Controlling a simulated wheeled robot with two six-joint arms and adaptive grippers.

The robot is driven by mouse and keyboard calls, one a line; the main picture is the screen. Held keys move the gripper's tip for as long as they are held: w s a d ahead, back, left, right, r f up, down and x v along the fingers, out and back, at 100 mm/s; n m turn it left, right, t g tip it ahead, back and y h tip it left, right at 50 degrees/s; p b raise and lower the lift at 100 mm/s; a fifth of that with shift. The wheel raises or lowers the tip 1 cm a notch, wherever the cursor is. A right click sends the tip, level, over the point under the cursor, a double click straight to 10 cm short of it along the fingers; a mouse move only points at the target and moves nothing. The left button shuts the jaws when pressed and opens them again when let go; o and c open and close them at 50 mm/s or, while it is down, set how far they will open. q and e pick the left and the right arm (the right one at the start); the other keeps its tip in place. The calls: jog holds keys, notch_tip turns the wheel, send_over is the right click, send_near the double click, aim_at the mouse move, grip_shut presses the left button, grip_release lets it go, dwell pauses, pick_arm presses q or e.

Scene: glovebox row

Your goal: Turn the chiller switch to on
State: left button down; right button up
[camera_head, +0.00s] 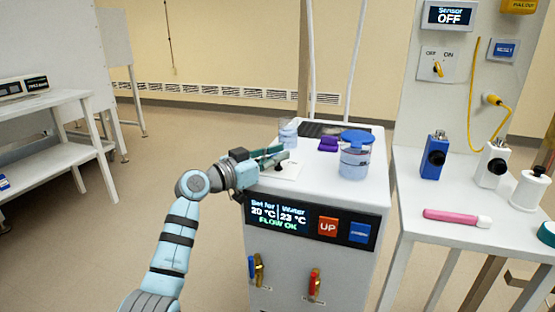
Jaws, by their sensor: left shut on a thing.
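The chiller is a white cabinet (310,258) in the middle of the head view. Its front display (278,214) reads set for 20 °C, water 23 °C and FLOW OK. A small pale switch plate (290,171) lies on the left part of its top. My left gripper (277,157) reaches over the cabinet's left edge to this plate, its fingers shut on the chiller switch. The fingers hide the switch's knob, so I cannot tell which way it points. My right gripper is not in view.
On the chiller top stand a blue-lidded jar (355,158), a clear beaker (288,134) and a purple item (328,144). Orange UP (327,227) and blue (360,233) buttons are on its front. A table (418,178) on the right holds bottles and a pink tool (455,217). A sensor panel (448,16) reads OFF.

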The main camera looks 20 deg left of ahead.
pick_arm(q)
jog(key=shift+f, duration=0.2)
jog(key=c, duration=1.7)
grip_release()
jog(key=shift+r, duration=0.1)
jog(key=v, duration=1.2)
jog(key=shift+s, duration=0.1)
